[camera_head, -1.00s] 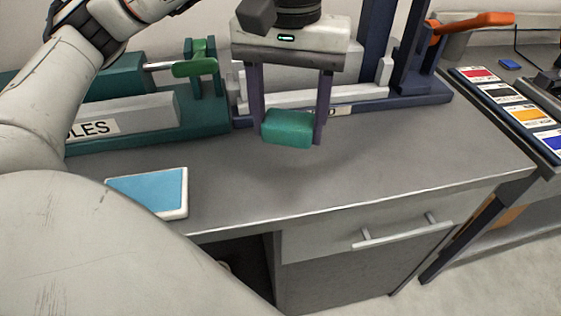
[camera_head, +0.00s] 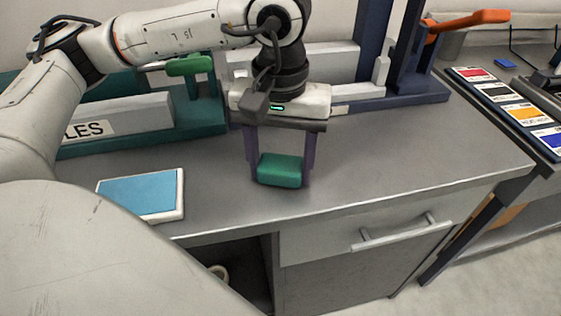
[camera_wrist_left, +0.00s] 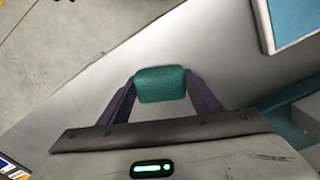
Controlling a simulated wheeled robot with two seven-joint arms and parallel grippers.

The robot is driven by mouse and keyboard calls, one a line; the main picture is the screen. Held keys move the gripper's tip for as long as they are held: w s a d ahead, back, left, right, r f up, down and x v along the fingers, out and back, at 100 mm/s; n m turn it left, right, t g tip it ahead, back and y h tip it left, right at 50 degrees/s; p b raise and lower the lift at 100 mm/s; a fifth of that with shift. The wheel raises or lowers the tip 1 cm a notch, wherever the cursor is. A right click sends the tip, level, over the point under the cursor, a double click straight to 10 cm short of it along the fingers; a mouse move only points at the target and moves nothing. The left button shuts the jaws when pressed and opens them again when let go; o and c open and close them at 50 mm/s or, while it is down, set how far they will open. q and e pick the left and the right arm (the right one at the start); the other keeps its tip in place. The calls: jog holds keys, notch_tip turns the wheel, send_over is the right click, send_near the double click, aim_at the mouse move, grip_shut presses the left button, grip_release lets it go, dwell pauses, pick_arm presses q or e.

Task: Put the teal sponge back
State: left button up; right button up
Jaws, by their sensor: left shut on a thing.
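The teal sponge (camera_head: 281,171) is held between the two dark fingers of my left gripper (camera_head: 281,172), over the grey worktop (camera_head: 400,165). The gripper points down and is shut on the sponge's sides. I cannot tell how far the sponge is above the worktop. In the left wrist view the sponge (camera_wrist_left: 161,84) sits between the fingertips (camera_wrist_left: 160,88), with the worktop behind it. A blue pad in a white-rimmed tray (camera_head: 143,193) lies on the worktop left of the gripper. My right gripper is not in view.
A teal machine with a green handle (camera_head: 190,66) stands at the back left. A dark blue frame with an orange lever (camera_head: 470,20) stands behind right. Colour cards (camera_head: 500,92) lie on the right-hand table. The worktop's right part is clear; a drawer handle (camera_head: 405,233) juts below its front edge.

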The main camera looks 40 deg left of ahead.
aim_at(280, 164)
pick_arm(q)
jog(key=shift+f+b, duration=0.25)
jog(key=shift+b, duration=0.05)
jog(key=o, duration=1)
jog(key=shift+r, duration=0.1)
notch_tip(280, 164, up, 12)
jog(key=p, duration=0.1)
jog(key=shift+r, duration=0.2)
